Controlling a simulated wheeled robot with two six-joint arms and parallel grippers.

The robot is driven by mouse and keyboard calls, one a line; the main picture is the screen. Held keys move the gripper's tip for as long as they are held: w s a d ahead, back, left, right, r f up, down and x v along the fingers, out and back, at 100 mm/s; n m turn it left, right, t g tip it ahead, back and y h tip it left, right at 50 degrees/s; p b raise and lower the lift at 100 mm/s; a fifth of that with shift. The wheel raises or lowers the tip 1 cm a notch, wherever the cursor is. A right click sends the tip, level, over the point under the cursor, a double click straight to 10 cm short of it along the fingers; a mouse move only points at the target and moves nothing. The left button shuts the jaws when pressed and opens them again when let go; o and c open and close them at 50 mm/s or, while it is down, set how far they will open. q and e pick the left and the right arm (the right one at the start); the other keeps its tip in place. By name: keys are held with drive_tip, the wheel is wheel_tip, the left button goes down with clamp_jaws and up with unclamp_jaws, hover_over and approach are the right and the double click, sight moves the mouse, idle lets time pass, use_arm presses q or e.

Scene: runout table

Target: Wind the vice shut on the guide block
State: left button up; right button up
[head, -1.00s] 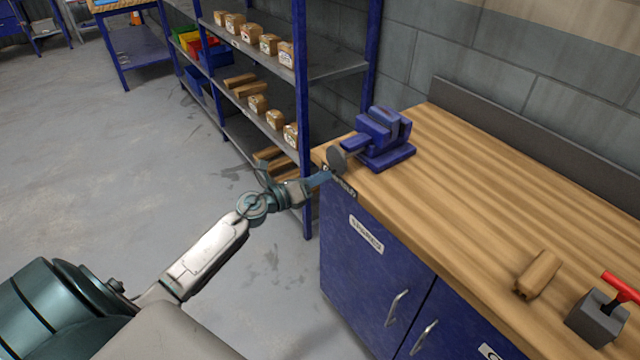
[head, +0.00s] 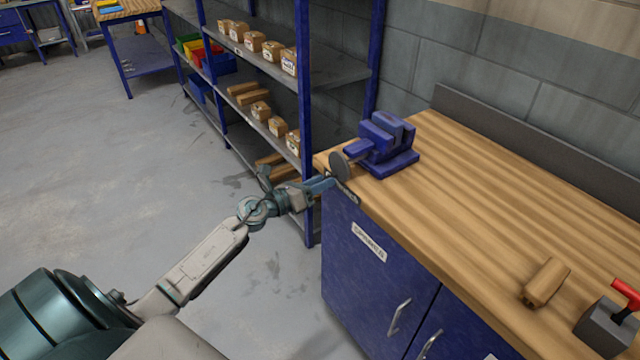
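The blue vice (head: 387,148) stands on the left end of the wooden bench top. A round grey disc (head: 339,165) sits at the near-left end of its screw, by the bench edge. My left gripper (head: 328,184) is just below and in front of this disc, at the bench corner. Its fingers are small and seen side-on, so I cannot tell their opening or whether they touch the disc. I see no guide block clearly between the jaws; the view into them is poor. A wooden block (head: 546,282) lies farther right on the bench. My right gripper is out of view.
A grey block with a red handle (head: 626,295) stands at the bench's right. The blue cabinet (head: 370,285) is under the bench top (head: 470,200). A blue shelf rack (head: 303,120) with wooden blocks and boxes stands behind my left gripper. The bench middle is clear.

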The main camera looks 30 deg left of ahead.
use_arm(q)
drive_tip(key=shift+r, duration=0.1)
drive_tip(key=n+p, duration=1.2)
drive_tip(key=n, duration=0.1)
drive_tip(key=shift+r, duration=0.2)
drive_tip(key=n+p, duration=0.7)
drive_tip(key=n, duration=0.1)
drive_tip(key=n+p, duration=0.1)
drive_tip(key=n, duration=0.1)
drive_tip(key=n+p, duration=0.2)
drive_tip(key=shift+d+f, duration=0.1)
drive_tip(key=shift+f, duration=0.25)
